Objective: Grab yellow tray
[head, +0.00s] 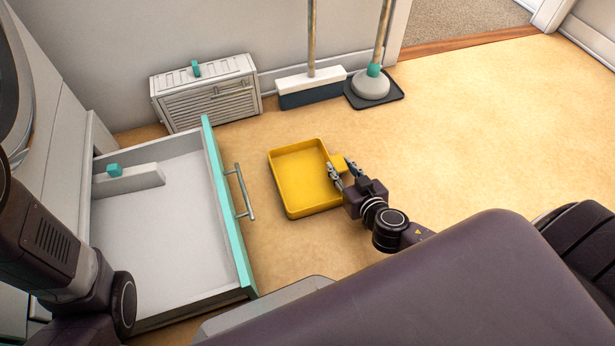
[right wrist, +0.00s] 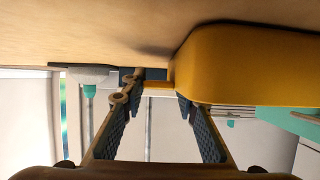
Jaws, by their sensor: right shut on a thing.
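The yellow tray (head: 300,180) is a shallow, empty rectangular pan with a small tab on its right side. It appears to be on or just above the floor, right of the open drawer. My right gripper (head: 341,170) is at the tray's right side, shut on its tab. In the right wrist view the tray (right wrist: 250,65) fills the upper right, and its tab lies between the fingers of my right gripper (right wrist: 165,95). Part of my left arm shows at the left edge of the head view; its gripper is out of view.
An open drawer (head: 243,255) with a teal front and metal handle stands left of the tray. The floor (head: 480,130) to the right is clear.

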